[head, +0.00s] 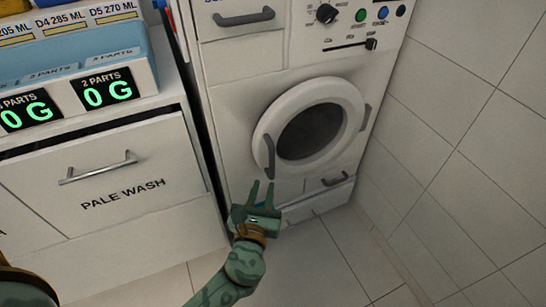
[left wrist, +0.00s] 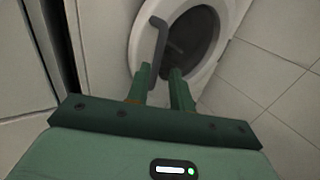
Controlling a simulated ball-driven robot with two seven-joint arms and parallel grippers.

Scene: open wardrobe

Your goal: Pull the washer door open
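The white washer (head: 235,90) has a round door (head: 262,117) with a dark glass window (head: 312,131). The door looks shut. A grey vertical handle (head: 269,156) is on the door's left side. My left gripper (head: 262,185) is open, its two green fingers pointing up at the handle from just below. In the left wrist view the handle (left wrist: 159,44) comes down to the fingertips (left wrist: 160,70), its lower end close to the left finger. I cannot tell whether they touch. My right gripper is not in view.
A white cabinet with a "PALE WASH" drawer (head: 95,190) stands left of the washer. Scale displays and blue bins (head: 75,65) are on top. A tiled wall (head: 460,130) is close on the right. The floor (head: 320,255) before the washer is clear.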

